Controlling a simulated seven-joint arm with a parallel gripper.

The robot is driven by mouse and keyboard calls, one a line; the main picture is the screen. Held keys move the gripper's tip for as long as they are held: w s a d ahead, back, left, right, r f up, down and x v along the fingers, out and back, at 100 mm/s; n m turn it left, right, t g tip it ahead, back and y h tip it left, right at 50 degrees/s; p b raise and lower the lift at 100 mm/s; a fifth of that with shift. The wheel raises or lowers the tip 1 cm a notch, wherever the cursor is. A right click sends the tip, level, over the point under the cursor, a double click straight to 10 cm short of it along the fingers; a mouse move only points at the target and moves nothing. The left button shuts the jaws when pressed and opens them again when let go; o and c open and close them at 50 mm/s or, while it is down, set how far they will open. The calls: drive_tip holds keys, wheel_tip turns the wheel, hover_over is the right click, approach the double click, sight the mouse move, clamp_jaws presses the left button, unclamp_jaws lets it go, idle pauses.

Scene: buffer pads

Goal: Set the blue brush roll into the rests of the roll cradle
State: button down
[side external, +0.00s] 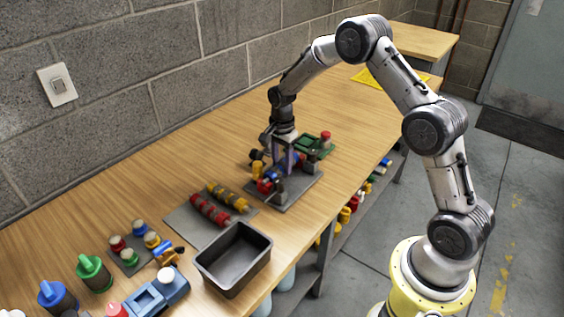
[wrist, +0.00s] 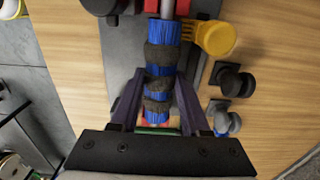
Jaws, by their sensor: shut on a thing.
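The blue brush roll (wrist: 158,73), banded with dark bristle rings, runs lengthwise up the wrist view. My gripper (wrist: 158,92) has its two purple fingers shut on it, one on each side. In the side view my gripper (side external: 284,162) points down over the roll cradle (side external: 287,190), a grey base with uprights. The blue roll is mostly hidden there by the fingers and fittings. In the wrist view the grey cradle base (wrist: 125,60) lies below the roll. I cannot tell whether the roll's ends touch the rests.
A yellow knob (wrist: 215,37) and black knobs (wrist: 235,80) stand right of the roll. A red roll (side external: 209,210) and a yellow roll (side external: 228,197) lie on a grey mat. A dark open bin (side external: 234,282) stands at the table's front edge.

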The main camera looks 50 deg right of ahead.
drive_tip(key=shift+f, duration=0.25)
drive_tip(key=shift+c, duration=1.5)
unclamp_jaws()
